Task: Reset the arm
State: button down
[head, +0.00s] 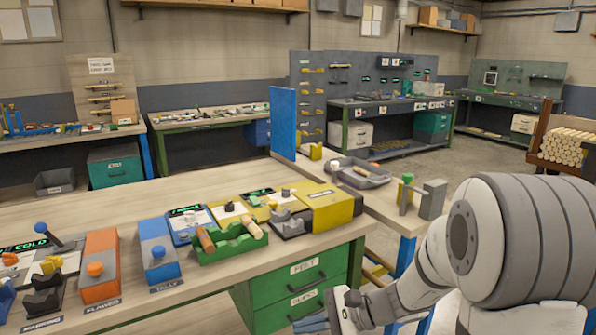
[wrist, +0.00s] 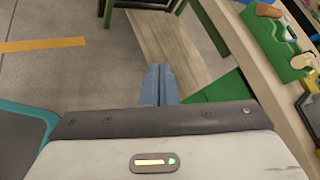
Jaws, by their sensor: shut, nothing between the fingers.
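My arm comes in from the lower right of the head view. My gripper (head: 312,324) is low beside the green drawers, at the bottom edge of that view and partly cut off. In the wrist view my gripper (wrist: 159,70) shows two blue-grey fingers together, with nothing between them. They point down past the bench edge, over a wooden lower board and the concrete floor. The fingers look clear of the bench, but the exact gap to the drawers cannot be told.
The workbench (head: 130,205) holds an orange box (head: 100,265), a blue box (head: 158,252), a green rack (head: 230,242) with wooden pieces and a yellow box (head: 332,207). Green drawers (head: 300,285) sit under it. A blue upright panel (head: 283,122) stands behind. Open floor shows in the wrist view.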

jog(key=s+d+r+n+g+h+p, duration=0.2)
jog(key=s+d+r+n+h+p, duration=0.15)
jog(key=s+r+n+h, duration=0.45)
jog(key=s+d+r+n+t+h+p, duration=0.3)
jog(key=s+d+r+n+h+p, duration=0.1)
jog(key=d, duration=0.5)
notch_tip(320, 180, up, 3)
jog(key=shift+s+d+r+n+h+p, duration=0.1)
jog(key=shift+s+d+n+h+p, duration=0.3)
jog(key=shift+s+p, duration=0.6)
